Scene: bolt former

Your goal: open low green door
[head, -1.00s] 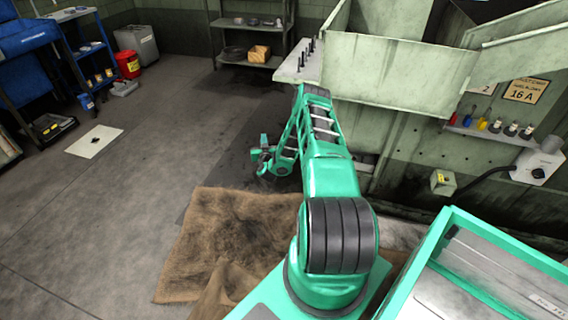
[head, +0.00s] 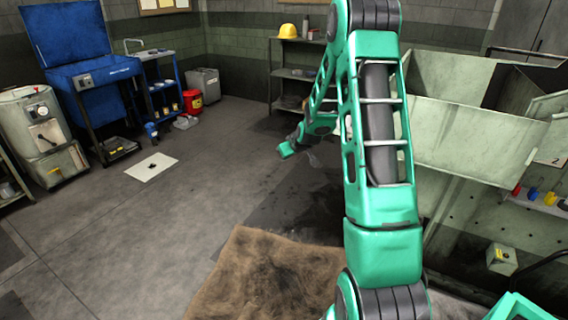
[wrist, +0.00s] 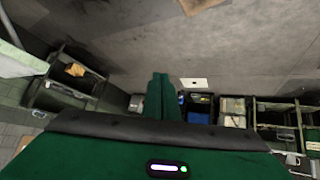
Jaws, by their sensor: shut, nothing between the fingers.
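I cannot pick out a low green door for certain in either view. The pale green machine (head: 465,140) stands at the right of the head view, and my arm hides part of its lower side. My gripper (head: 287,150) hangs out in front over the floor, left of the machine and apart from it. In the wrist view its dark green fingers (wrist: 158,97) are together with nothing between them.
A brown mat (head: 265,275) lies on the floor below my arm. A shelf rack (head: 290,75) with a yellow helmet (head: 288,31) stands at the back. A blue cabinet (head: 90,78) and red bucket (head: 192,101) are at the left. The floor between is largely clear, with one white sheet (head: 151,167).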

